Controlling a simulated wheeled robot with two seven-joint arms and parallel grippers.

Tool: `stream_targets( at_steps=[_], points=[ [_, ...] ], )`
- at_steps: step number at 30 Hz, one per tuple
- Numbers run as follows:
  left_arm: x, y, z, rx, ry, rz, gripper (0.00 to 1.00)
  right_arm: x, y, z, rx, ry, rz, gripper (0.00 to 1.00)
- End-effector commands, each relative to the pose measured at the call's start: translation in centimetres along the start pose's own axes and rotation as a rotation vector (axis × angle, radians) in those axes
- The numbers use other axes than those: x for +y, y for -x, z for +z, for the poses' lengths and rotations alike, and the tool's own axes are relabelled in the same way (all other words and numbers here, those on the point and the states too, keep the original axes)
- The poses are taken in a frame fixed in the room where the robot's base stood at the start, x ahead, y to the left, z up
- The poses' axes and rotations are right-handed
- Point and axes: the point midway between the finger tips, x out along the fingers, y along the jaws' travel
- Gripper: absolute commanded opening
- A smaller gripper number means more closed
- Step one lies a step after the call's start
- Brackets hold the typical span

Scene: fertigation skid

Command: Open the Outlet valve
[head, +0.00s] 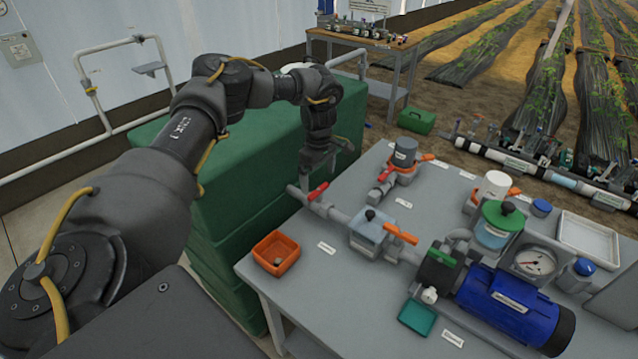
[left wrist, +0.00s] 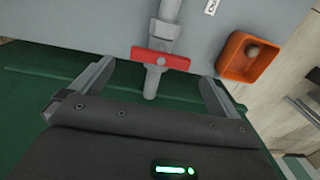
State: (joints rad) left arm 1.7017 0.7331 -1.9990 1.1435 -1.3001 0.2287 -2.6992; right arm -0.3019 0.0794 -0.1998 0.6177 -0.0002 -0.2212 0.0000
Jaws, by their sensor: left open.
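A valve with a red lever handle (head: 318,190) sits on the grey pipe end at the bench's left edge. In the left wrist view the red handle (left wrist: 160,60) lies crosswise to its pipe (left wrist: 167,25). My left gripper (head: 322,168) is open above this valve. In the wrist view its two fingers (left wrist: 156,74) stand on either side of the handle, with a gap at each end. Another red-handled valve (head: 383,173) stands farther back, below a grey-capped unit. The label lettering is too small to read, so I cannot tell which valve is the Outlet. My right gripper is not in view.
An orange bin (head: 277,256) stands on the bench left of the pipe; it also shows in the wrist view (left wrist: 236,72). A clear-bodied filter (head: 368,232), an orange handle (head: 400,233) and a blue pump (head: 505,303) lie to the right. Green boxes (head: 245,190) stand beside the bench.

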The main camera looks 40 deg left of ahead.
Motion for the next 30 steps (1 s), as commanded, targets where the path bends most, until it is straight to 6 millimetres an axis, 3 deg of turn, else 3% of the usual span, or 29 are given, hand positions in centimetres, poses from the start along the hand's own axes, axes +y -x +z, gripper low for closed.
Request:
stream_targets(
  at_steps=[3, 9, 19, 28, 30],
  points=[
    [-0.1, -1.8, 0.0, 0.001, 0.001, -0.002, 1.0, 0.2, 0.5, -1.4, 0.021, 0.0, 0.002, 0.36],
    [0.0, -3.7, 0.0, 0.0, 0.0, 0.0, 1.0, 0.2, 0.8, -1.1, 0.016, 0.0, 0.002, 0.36],
    [0.0, -4.1, 0.0, 0.0, 0.0, 0.002, 1.0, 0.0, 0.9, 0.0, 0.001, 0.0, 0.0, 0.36],
    [0.0, -4.1, 0.0, 0.0, 0.0, 0.001, 0.62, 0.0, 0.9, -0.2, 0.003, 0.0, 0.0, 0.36],
    [0.0, -4.1, 0.0, 0.0, 0.0, 0.001, 0.59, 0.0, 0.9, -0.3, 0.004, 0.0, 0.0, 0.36]
  ],
)
